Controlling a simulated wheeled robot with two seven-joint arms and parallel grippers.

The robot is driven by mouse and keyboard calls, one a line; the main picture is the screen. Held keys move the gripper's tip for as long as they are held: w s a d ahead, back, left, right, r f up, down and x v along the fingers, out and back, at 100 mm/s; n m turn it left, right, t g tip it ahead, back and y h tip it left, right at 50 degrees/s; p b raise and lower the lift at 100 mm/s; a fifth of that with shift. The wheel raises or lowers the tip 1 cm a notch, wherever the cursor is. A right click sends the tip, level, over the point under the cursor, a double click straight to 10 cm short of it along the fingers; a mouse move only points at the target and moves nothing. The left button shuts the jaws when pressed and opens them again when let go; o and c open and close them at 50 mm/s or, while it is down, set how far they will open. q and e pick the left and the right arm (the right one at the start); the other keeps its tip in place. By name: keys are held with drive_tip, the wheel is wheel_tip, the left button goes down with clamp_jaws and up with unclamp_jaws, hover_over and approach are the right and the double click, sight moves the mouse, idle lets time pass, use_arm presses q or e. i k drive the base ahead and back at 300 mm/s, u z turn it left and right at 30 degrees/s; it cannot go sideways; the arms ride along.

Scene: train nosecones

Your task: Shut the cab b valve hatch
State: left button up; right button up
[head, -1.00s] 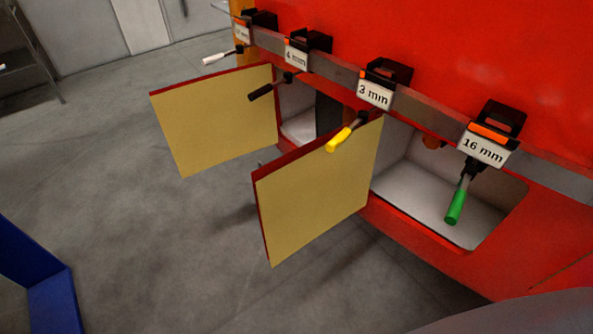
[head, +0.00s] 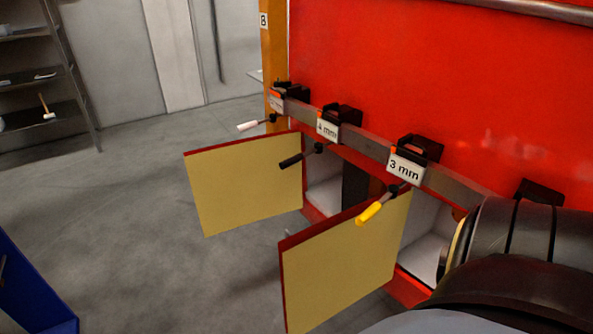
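Two hatch doors stand open on the red cab (head: 430,70), their yellow inner faces towards me. The farther hatch door (head: 245,182) is at the left, swung out from its opening with a pale inside (head: 322,196). The nearer hatch door (head: 340,265) is at the middle bottom, beside a second pale opening (head: 425,252). I cannot tell which one is the valve hatch. A dark arm of mine covers the lower right and part of the nearer opening. Neither gripper shows.
A shelf (head: 40,75) stands at the far left, a blue object (head: 35,295) at the lower left. Grey floor (head: 130,220) left of the doors is clear.

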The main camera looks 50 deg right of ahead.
sight(326, 266)
drive_tip(key=u, duration=0.05)
drive_tip(key=i, duration=2.15)
drive_tip(key=z, duration=4.15)
